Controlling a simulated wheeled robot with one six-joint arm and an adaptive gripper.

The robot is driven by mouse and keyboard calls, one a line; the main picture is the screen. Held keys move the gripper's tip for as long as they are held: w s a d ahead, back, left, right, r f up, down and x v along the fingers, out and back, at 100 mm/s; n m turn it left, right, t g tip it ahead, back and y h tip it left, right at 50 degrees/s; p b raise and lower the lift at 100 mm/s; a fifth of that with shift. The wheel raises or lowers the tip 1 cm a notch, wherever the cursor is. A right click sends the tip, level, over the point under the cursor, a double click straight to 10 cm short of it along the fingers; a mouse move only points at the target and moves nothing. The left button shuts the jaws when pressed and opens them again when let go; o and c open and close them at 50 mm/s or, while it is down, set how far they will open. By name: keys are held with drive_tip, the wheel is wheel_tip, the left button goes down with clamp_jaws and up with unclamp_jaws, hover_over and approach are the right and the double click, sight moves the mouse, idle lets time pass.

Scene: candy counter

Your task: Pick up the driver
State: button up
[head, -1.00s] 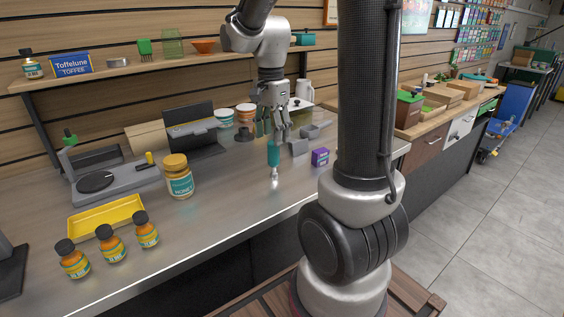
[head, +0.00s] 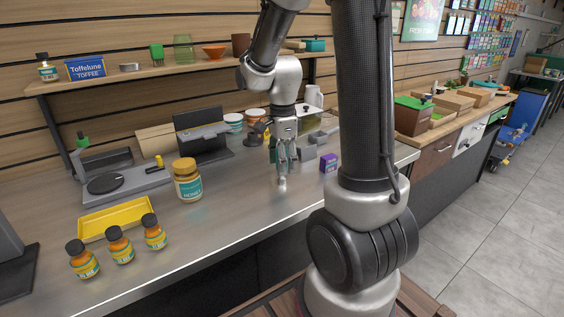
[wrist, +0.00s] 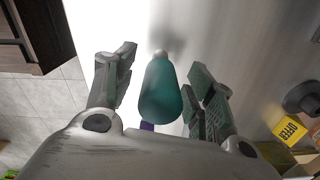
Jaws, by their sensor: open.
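The driver (wrist: 160,95) has a teal handle and a pale tip. In the wrist view it lies between the two fingers of my gripper (wrist: 163,70), with a visible gap on either side. In the head view my gripper (head: 284,170) is open and lowered over the driver on the metal counter. The fingers hide most of the handle there, and the pale lower end (head: 282,184) shows below them.
A small purple box (head: 328,163) stands close to the right, with grey holders (head: 306,153) behind. A honey jar (head: 187,180), a yellow tray (head: 80,228) and small bottles (head: 121,245) stand left. The counter in front of the driver is clear.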

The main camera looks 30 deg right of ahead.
clamp_jaws()
drive_tip(key=shift+r, duration=0.1)
